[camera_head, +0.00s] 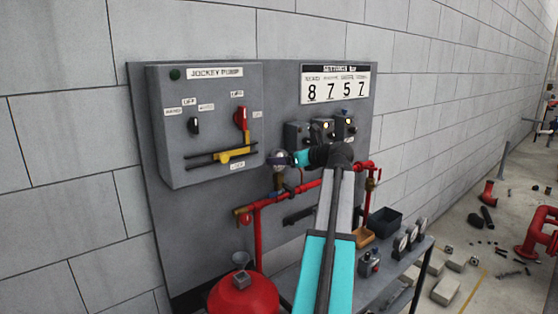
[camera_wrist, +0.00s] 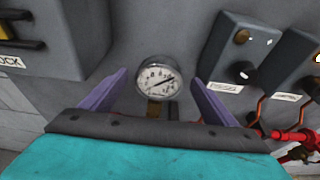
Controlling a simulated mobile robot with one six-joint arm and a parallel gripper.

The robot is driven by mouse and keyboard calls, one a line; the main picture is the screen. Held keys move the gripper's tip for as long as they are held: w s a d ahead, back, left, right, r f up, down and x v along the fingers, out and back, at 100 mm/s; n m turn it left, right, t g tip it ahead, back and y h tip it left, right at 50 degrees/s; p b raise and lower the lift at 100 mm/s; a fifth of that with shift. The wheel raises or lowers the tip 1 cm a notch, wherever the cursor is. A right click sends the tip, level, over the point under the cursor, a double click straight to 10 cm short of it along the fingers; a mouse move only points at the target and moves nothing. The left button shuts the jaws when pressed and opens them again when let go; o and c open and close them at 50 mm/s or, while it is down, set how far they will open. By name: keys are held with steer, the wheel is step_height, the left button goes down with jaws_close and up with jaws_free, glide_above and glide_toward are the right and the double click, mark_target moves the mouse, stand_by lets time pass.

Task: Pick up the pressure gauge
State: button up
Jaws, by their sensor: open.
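A round pressure gauge (camera_wrist: 157,76) with a white dial and black needle shows in the wrist view, upright in front of the grey panel on a brass fitting (camera_wrist: 155,108). In the head view the gauge (camera_head: 277,158) is partly hidden by my gripper (camera_head: 290,158). My gripper, with its two purple fingers (camera_wrist: 159,84), is open and empty. The fingers point toward the gauge, one on each side of it in the wrist picture. I cannot tell whether the fingertips reach level with the dial.
The jockey pump box (camera_head: 210,125) stands out from the panel to the left. Small switch boxes (camera_head: 320,133) are to the right. Red pipes (camera_head: 258,230) run below. Several more gauges (camera_head: 411,233) and a dark bin (camera_head: 384,220) are on the table (camera_head: 405,265).

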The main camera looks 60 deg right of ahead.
steer(key=shift+x, duration=1.15)
steer(key=c, duration=1.3)
steer(key=shift+r, duration=0.2)
steer(key=s+r+b, duration=0.1)
steer(key=s, duration=0.4)
steer(key=s+d+r+b, duration=0.1)
steer(key=s+r, duration=0.1)
steer(key=s, duration=0.3)
steer(key=s+r+b, duration=0.1)
steer(key=s+b, duration=0.1)
steer(key=s, duration=0.4)
steer(key=shift+d+r, duration=0.15)
steer(key=shift+r, duration=0.2)
